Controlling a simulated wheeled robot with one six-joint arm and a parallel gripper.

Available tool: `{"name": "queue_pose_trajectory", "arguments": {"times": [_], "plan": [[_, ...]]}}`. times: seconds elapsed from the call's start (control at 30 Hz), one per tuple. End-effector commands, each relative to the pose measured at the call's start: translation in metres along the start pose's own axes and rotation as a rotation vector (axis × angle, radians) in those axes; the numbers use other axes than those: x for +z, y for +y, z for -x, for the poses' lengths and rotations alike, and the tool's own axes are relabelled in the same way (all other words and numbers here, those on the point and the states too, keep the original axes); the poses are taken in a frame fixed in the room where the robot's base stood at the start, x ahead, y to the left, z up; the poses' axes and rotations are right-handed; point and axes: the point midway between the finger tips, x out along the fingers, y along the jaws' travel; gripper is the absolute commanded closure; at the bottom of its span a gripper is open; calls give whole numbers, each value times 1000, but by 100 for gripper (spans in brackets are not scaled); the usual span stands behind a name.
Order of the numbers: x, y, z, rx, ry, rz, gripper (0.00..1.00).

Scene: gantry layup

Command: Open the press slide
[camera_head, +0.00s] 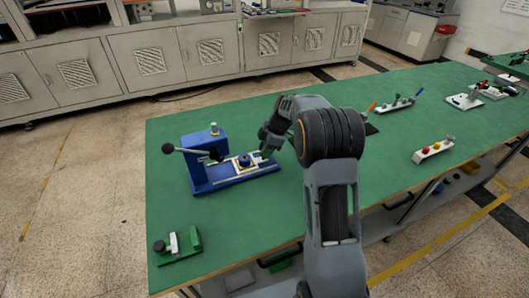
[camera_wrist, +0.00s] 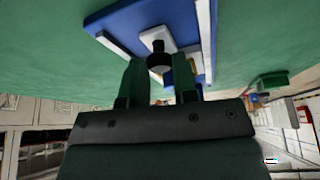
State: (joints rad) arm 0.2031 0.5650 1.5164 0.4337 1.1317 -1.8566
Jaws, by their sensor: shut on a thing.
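The blue press (camera_head: 205,158) stands at the left part of the green table, with a black-knobbed lever (camera_head: 181,149) reaching out to the left. Its low blue base runs to the right and carries pale rails. The press slide (camera_wrist: 157,38) shows in the wrist view as a pale plate between the rails, with a black knob (camera_wrist: 160,61) at its near end. A dark round piece (camera_head: 244,160) sits on the base, right of the press body. My gripper (camera_wrist: 159,75) has its green fingers on both sides of the knob and is shut on it.
A green fixture with a black knob (camera_head: 178,247) stands at the table's front left corner. The green table (camera_head: 250,215) is clear in front of the press.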

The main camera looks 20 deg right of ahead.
Motion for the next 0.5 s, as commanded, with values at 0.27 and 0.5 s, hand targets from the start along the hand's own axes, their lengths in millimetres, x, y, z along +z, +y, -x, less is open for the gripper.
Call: {"name": "queue_pose_trajectory", "arguments": {"times": [0.27,0.5], "plan": [[-2,-1,-1,-4,1,5,71],[0,-1,0,-3,1,2,48]]}}
